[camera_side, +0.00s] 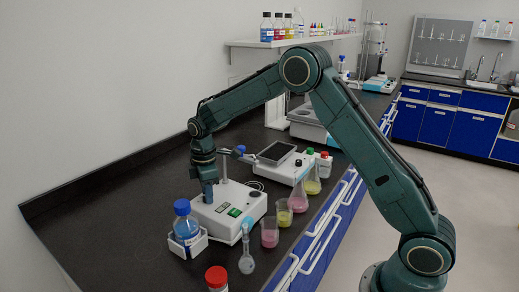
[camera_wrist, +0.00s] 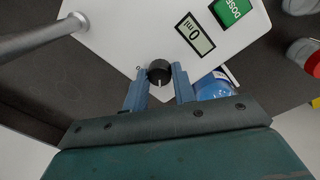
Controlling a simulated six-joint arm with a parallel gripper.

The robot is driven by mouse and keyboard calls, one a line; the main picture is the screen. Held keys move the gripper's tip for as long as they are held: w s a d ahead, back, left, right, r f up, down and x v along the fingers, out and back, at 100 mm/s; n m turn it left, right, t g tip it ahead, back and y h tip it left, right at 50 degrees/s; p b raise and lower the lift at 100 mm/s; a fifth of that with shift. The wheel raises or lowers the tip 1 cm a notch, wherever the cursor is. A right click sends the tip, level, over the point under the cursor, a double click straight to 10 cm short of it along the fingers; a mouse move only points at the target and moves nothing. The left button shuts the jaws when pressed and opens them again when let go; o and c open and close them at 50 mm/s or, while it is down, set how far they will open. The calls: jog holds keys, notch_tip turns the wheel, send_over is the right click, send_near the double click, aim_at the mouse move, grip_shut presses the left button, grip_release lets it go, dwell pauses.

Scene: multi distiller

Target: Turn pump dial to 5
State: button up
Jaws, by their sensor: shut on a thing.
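The pump is a white box (camera_side: 232,208) on the black bench, with a metal rod standing at its back. In the wrist view its white top (camera_wrist: 130,25) shows a display (camera_wrist: 194,35) reading 0 ml and a green DOSE button (camera_wrist: 230,10). The black pump dial (camera_wrist: 159,72) has a white pointer line and sits between my gripper's blue fingers. My gripper (camera_wrist: 160,85) is shut on the dial, pointing down at the pump. In the side view my gripper (camera_side: 208,190) hides the dial. The dial's scale is mostly hidden.
A blue-capped bottle (camera_side: 185,222) in a white holder stands close in front of the pump. A flask (camera_side: 246,250), beakers (camera_side: 270,232) and a red-capped bottle (camera_side: 217,279) line the bench edge. Another white device (camera_side: 283,163) stands behind. The bench's left side is clear.

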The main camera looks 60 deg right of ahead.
dwell(0.3)
jog(key=o, duration=1)
jog(key=shift+r, duration=0.1)
jog(key=r, duration=1.3)
jog(key=shift+s+a+r, duration=0.2)
jog(key=shift+s+r, duration=0.1)
jog(key=shift+r, duration=0.05)
